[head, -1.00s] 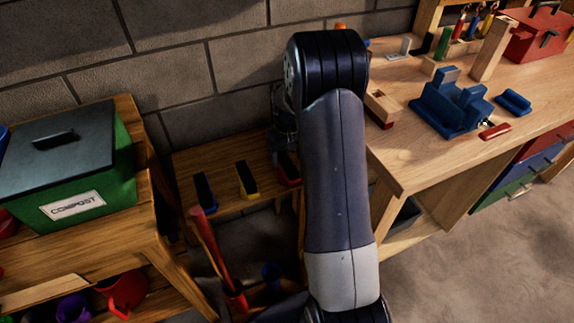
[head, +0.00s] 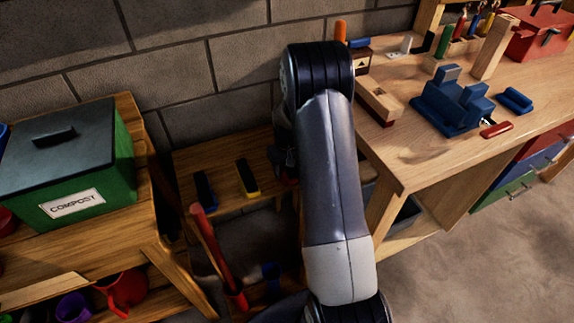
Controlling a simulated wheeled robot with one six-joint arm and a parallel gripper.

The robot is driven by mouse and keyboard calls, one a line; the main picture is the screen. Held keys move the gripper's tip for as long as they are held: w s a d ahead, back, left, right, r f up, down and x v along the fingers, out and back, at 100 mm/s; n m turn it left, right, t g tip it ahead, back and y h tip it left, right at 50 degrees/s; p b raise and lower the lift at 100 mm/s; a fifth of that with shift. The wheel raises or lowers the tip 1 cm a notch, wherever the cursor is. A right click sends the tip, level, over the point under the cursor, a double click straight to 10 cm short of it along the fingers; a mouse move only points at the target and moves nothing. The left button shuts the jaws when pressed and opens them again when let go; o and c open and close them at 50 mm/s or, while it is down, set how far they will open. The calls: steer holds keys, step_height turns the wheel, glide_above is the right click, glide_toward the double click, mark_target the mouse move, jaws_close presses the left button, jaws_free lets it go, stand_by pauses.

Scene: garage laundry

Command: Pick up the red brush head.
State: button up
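The red brush head shows only as a small red sliver (head: 291,181) on the low wooden bench (head: 222,153), at the right end of a row of brush heads. My arm and gripper hide the rest of it. My gripper (head: 284,158) is at the red brush head, pointing down, partly hidden behind my arm. I cannot tell whether its fingers are open or shut, or whether they touch the brush head.
A blue brush head (head: 205,190) and a yellow brush head (head: 247,178) lie left of my gripper. A red-handled tool (head: 213,250) leans in front of the bench. The workbench (head: 440,150) stands close on the right, the green compost bin (head: 75,175) on the left.

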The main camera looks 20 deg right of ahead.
steer(key=c, duration=0.7)
steer(key=shift+o, duration=0.2)
